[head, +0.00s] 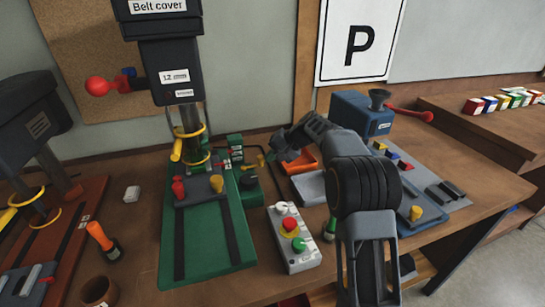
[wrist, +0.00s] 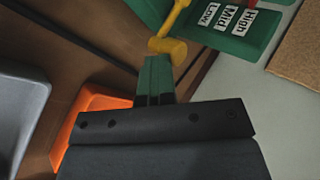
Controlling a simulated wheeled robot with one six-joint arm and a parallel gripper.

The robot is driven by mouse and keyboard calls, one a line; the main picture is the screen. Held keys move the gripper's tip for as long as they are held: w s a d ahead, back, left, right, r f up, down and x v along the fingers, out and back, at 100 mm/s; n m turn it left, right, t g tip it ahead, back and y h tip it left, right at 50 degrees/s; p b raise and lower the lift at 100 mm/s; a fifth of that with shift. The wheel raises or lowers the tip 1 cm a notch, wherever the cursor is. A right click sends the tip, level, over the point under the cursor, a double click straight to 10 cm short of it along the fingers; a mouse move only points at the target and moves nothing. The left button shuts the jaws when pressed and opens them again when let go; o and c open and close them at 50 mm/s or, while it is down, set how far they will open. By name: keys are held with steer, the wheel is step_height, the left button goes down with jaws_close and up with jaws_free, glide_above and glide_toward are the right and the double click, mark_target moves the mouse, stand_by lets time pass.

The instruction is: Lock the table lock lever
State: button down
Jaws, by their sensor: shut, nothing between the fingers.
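A yellow lever with a round knob (wrist: 168,46) sticks out beside the green machine in the wrist view; the lever also shows in the head view (head: 261,160). No label on it is readable, so I cannot tell if it is the table lock lever. My gripper (wrist: 155,62) has its green fingers together and empty, with the tips right beside the yellow knob. I cannot tell whether they touch it. The press's green base (head: 205,245) carries a red knob (head: 178,188) and a yellow knob (head: 217,184).
A green box (wrist: 232,22) marked Low, Mid and High is close to the lever. An orange tray (wrist: 85,118) and a grey tray (head: 310,187) lie near my gripper. A control box (head: 293,240) with buttons stands in front. A blue machine (head: 360,115) is at right.

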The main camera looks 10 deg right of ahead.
steer(key=shift+s+a, duration=0.1)
steer(key=shift+a, duration=0.35)
steer(key=shift+d, duration=0.1)
steer(key=shift+s+d, duration=0.3)
steer(key=shift+d, duration=0.1)
steer(key=d, duration=0.1)
steer(key=s+d+b, duration=0.1)
steer(key=shift+s+d, duration=0.15)
steer(key=shift+d, duration=0.2)
steer(key=s+v, duration=0.1)
steer(key=v, duration=0.9)
steer(key=shift+s, duration=0.3)
steer(key=shift+r, duration=0.1)
